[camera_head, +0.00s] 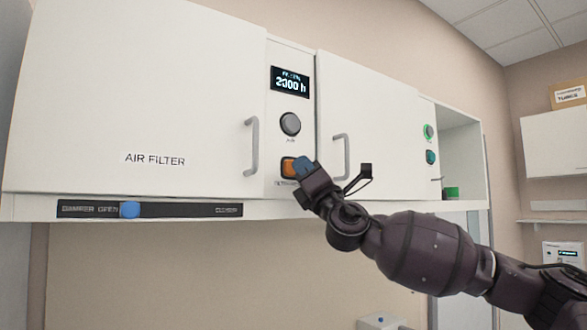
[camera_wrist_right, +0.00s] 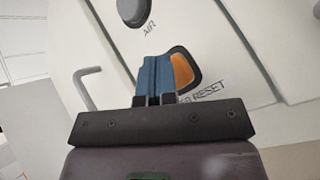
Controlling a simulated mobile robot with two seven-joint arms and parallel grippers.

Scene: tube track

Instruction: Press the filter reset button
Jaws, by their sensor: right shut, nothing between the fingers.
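The filter reset button is an orange square in a dark frame (camera_head: 288,167), low on the narrow panel between two white cabinet doors. In the right wrist view the orange button (camera_wrist_right: 182,70) shows just right of the blue fingertips, partly hidden by them, above a label ending in "RESET". My right gripper (camera_head: 304,165) is shut and empty, its blue fingers in front of the button's right part. In the right wrist view the shut fingers (camera_wrist_right: 154,77) overlap the button's left side. I cannot tell whether they touch it. My left gripper is not in view.
A grey round AIR knob (camera_head: 290,124) and a display reading 2000 h (camera_head: 290,82) sit above the button. Door handles (camera_head: 252,146) (camera_head: 341,157) stand out on both sides. A damper slider with a blue knob (camera_head: 130,210) runs below the left door.

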